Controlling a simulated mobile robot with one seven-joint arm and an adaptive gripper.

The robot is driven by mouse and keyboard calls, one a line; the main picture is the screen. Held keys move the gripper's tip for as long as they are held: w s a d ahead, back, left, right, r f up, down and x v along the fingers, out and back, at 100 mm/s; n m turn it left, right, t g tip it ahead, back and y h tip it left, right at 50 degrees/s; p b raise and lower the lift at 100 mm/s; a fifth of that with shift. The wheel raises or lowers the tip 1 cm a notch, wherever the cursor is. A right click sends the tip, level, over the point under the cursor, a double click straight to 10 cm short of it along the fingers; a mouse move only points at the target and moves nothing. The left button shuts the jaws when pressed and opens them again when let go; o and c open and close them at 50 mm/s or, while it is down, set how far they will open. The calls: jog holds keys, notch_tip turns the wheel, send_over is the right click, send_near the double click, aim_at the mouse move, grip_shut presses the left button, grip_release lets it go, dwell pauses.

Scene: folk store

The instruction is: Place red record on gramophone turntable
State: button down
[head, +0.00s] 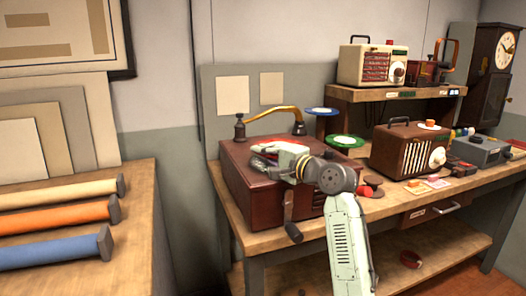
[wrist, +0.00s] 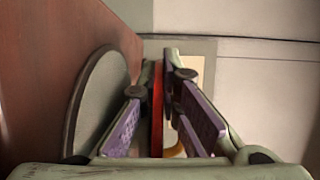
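The gramophone (head: 245,195) is a reddish-brown box with a brass arm (head: 270,112) and a side crank, at the left end of the workbench. My gripper (head: 268,155) is over its top, seen from the side. In the wrist view, the grey round turntable (wrist: 95,100) is on the left, on the brown box top (wrist: 50,60). The red record (wrist: 157,110) shows edge-on as a thin strip between my gripper's fingers (wrist: 160,65). The fingertips appear closed on it. It is roughly parallel to the turntable, with a visible gap between. In the head view, the gripper hides most of the turntable.
A blue record (head: 321,111) and a green record (head: 344,141) stand behind and right of the gramophone. A brown radio (head: 410,150) and small cards (head: 428,186) are further right. A shelf (head: 395,94) holds a cream radio (head: 370,65). Paper rolls (head: 60,218) lie on the left table.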

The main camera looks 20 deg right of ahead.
jog(key=shift+f, duration=0.1)
jog(key=c, duration=2.2)
grip_release()
jog(key=shift+c, duration=0.2)
jog(key=o, duration=0.4)
jog(key=shift+o, duration=0.2)
